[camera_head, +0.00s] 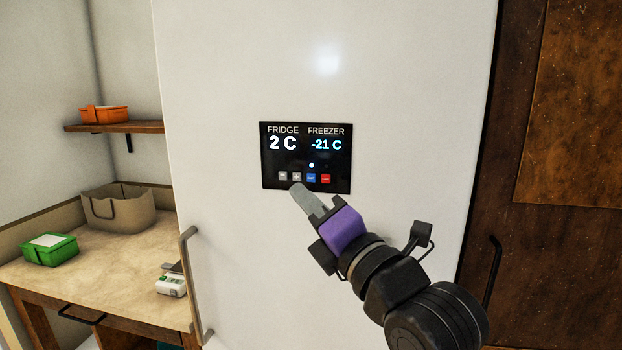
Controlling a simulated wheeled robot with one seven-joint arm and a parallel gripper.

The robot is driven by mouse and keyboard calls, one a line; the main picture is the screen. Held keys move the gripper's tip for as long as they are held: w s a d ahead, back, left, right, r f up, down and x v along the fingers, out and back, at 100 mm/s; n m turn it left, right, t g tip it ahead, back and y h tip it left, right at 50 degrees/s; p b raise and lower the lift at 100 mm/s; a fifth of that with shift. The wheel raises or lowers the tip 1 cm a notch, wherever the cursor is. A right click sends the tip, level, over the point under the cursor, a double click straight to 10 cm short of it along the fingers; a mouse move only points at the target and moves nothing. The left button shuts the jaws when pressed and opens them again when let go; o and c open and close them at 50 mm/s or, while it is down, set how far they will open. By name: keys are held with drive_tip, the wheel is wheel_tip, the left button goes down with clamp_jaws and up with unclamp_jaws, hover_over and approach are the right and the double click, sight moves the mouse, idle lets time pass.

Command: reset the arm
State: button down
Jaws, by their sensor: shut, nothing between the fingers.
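My gripper (299,190) is shut and empty, with its grey fingertips together. It points up and left, and its tip overlaps the lower edge of a black control panel (285,160) in the picture. I cannot tell whether the tip touches the panel. The panel is on a white fridge door (220,80) and reads "FRIDGE 2 C" and "FREEZER -21 C". Small grey, blue and red buttons run along its bottom. My arm reaches in from the lower right.
The fridge's vertical handle (190,285) stands out at its lower left. At left, a table (100,245) holds a beige bag (120,210), a green box (49,250) and a white device (171,284). A shelf (140,127) bears an orange box (104,115). A brown wooden door (520,250) stands at right.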

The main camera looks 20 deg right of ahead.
idle(0.3)
wheel_tip(320, 180, up, 3)
drive_tip(key=s+d+m+t, duration=0.2)
drive_tip(key=s+m, duration=0.1)
drive_tip(key=m, duration=0.5)
drive_tip(key=s+f+m+g+h, duration=0.1)
drive_tip(key=s+f+m+h, duration=0.2)
drive_tip(key=s+f+m, duration=0.95)
drive_tip(key=s+f+m+g+h, duration=0.1)
drive_tip(key=s+f+m+h, duration=0.1)
drive_tip(key=s+f+m, duration=0.95)
drive_tip(key=s+a+f+n+g+y, duration=0.1)
drive_tip(key=s+f+n+g, duration=0.4)
drive_tip(key=s+f, duration=0.8)
drive_tip(key=shift+s+a+f+n+g+y, duration=0.3)
drive_tip(key=shift+s+n+y, duration=0.25)
drive_tip(key=shift+s, duration=0.2)
